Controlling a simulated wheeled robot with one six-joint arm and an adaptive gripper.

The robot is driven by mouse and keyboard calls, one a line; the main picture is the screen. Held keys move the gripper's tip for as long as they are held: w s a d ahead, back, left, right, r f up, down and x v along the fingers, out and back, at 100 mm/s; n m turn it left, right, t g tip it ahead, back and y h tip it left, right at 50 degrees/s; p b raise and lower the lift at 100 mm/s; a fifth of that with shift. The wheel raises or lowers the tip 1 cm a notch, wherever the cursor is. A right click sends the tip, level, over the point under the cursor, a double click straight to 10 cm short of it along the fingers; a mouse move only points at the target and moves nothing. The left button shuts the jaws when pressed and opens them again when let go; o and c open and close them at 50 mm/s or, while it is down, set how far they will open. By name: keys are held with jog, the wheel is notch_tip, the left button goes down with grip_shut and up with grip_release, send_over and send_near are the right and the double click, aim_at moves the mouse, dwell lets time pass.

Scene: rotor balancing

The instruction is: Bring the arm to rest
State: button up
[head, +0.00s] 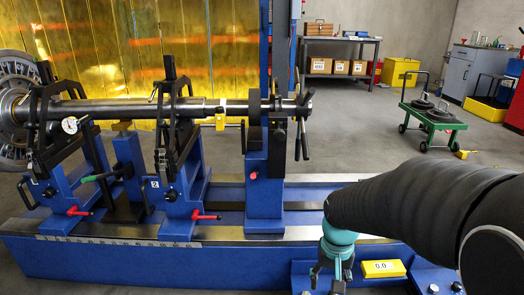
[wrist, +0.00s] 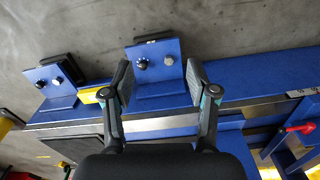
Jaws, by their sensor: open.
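My gripper (head: 332,277) hangs at the end of my arm at the lower right of the head view, in front of the front rail of the blue balancing machine (head: 150,262). In the wrist view my gripper (wrist: 162,85) is open, with two dark pads apart and nothing between them. My arm reaches in from the right edge of the head view.
A steel rotor shaft (head: 150,107) lies across the blue stands. Red handles (head: 205,216) stick out from the stands. A green cart (head: 432,120) stands on open floor behind.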

jog(key=s+r+n+t+p, duration=0.1)
jog(key=s+r+t+p, duration=0.1)
jog(key=s+r, duration=0.4)
jog(key=s+r+t+p, duration=0.3)
jog(key=s+r, duration=0.3)
jog(key=r, duration=0.7)
jog(key=shift+s+r+n+t+p, duration=0.15)
jog(key=shift+r+n+t+p, duration=0.15)
jog(key=shift+n+p, duration=0.1)
jog(key=shift+a, duration=0.1)
